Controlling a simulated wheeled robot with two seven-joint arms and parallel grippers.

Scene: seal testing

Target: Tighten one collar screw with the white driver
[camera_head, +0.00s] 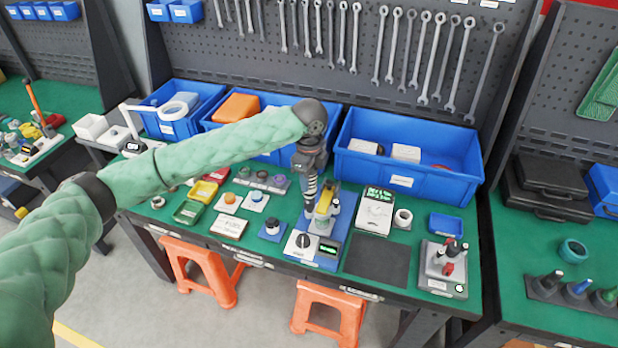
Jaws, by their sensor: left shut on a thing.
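My left gripper (316,207) reaches down over the blue test station (325,262) in the middle of the green bench. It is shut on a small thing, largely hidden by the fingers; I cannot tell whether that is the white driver. A yellow part (324,213) and a pale upright piece (336,208) show right beside the fingertips. The station carries a white box with a black knob (303,240) and a small green display (329,251). The collar screws are too small to make out. A grey tool stand (436,281) at the right holds red and black handled tools. My right gripper is not in view.
Large blue bins (445,172) line the bench's back under hanging wrenches (395,47). A white scale-like device (376,212) and a dark mat (378,262) lie right of the station. Small trays and parts (187,212) crowd the left. Orange stools (327,303) stand in front.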

